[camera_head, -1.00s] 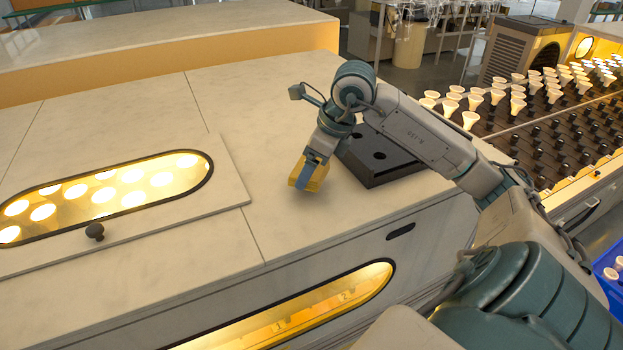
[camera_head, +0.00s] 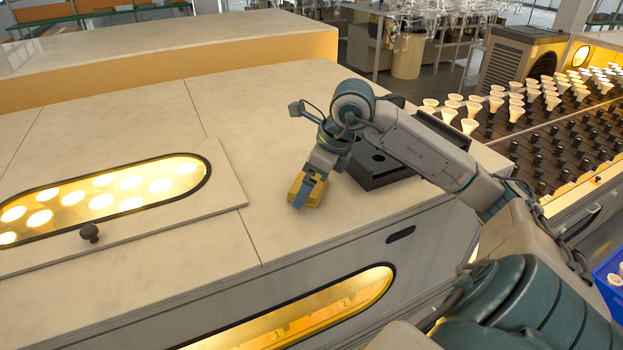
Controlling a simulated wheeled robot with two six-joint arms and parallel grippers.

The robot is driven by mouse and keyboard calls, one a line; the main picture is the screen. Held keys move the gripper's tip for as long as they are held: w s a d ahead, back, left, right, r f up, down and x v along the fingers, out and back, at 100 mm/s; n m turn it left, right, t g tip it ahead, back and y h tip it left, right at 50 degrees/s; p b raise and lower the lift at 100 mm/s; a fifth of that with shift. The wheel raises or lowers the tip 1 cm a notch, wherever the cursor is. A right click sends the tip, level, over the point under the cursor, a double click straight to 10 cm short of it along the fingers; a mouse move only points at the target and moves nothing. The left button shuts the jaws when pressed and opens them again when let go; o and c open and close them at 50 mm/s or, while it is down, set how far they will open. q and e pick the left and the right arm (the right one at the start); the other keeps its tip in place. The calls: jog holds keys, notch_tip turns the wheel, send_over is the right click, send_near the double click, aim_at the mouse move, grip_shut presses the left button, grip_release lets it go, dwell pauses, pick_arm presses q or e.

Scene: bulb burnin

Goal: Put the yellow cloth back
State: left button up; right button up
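The yellow cloth (camera_head: 317,193) is a small folded block at the right part of the pale cabinet top, left of a dark tray. My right gripper (camera_head: 305,192) points down at it, with one blue-grey finger across its near face. The gripper appears shut on the cloth; the far finger is hidden behind it. The cloth is at or very near the surface; I cannot tell whether it fully rests there. My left gripper is not in view.
The dark tray (camera_head: 375,178) with round holes stands close behind my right gripper. A lid (camera_head: 222,188) with a lit window and a dark knob (camera_head: 89,233) lies to the left. Racks of white bulbs (camera_head: 515,112) stand at the right. The top between lid and cloth is clear.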

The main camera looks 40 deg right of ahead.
jog(key=shift+r, duration=0.2)
jog(key=b+v, duration=0.2)
jog(key=v, duration=0.9)
jog(key=shift+s+r, duration=0.2)
jog(key=shift+r, duration=0.15)
jog(key=shift+d, duration=0.1)
